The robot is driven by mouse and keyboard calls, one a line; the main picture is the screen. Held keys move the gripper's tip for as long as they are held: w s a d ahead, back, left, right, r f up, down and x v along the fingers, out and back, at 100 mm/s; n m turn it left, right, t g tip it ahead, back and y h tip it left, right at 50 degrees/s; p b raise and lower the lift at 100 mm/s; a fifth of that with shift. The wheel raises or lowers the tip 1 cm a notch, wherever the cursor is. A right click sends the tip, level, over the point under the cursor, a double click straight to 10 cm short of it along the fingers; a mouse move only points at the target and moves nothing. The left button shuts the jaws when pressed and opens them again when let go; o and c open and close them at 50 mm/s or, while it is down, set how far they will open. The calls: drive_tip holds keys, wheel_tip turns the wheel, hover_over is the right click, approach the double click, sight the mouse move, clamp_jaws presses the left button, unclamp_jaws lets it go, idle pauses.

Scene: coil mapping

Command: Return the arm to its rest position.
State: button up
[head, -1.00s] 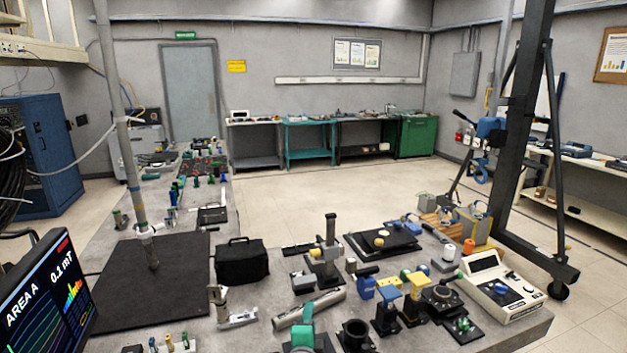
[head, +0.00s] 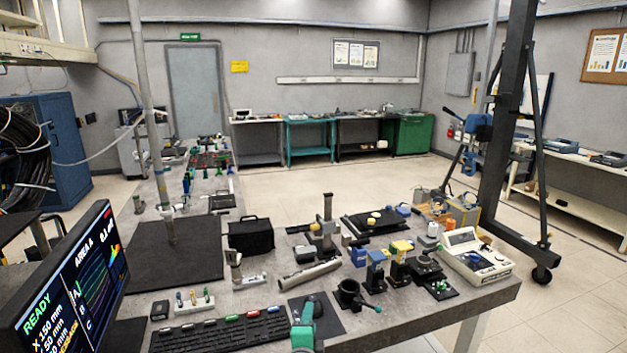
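My arm and my gripper cannot be made out in the head view, so its pose and whether it holds anything are hidden. The long grey workbench (head: 268,297) fills the foreground. A large black mat (head: 190,262) lies on its left part, with a thin upright pole (head: 160,170) rising from it. A monitor (head: 75,285) at the lower left shows "READY" and "AREA A". A teal object (head: 302,336) stands at the bottom edge, partly cut off; I cannot tell what it is.
A black case (head: 250,235), a grey metal tube (head: 310,275), blue and yellow stands and a white meter (head: 474,258) crowd the bench. A dark gantry frame (head: 505,140) stands at the right. The floor (head: 330,183) behind the bench is clear.

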drive_tip(key=s+f+n+y, duration=0.1)
drive_tip(key=s+f+n, duration=0.3)
drive_tip(key=s+f, duration=0.6)
drive_tip(key=s+f+n, duration=0.4)
drive_tip(key=s+f, duration=0.3)
drive_tip(key=s, duration=0.6)
drive_tip(key=s+r+n, duration=0.2)
drive_tip(key=s+n, duration=0.1)
drive_tip(key=s, duration=0.7)
drive_tip(key=s+r+n, duration=0.2)
drive_tip(key=s+n, duration=0.1)
drive_tip(key=s, duration=0.7)
drive_tip(key=s+d+r+n, duration=0.1)
drive_tip(key=s+r+n, duration=0.1)
drive_tip(key=s, duration=0.8)
drive_tip(key=shift+s+n, duration=0.25)
drive_tip(key=shift+n, duration=0.65)
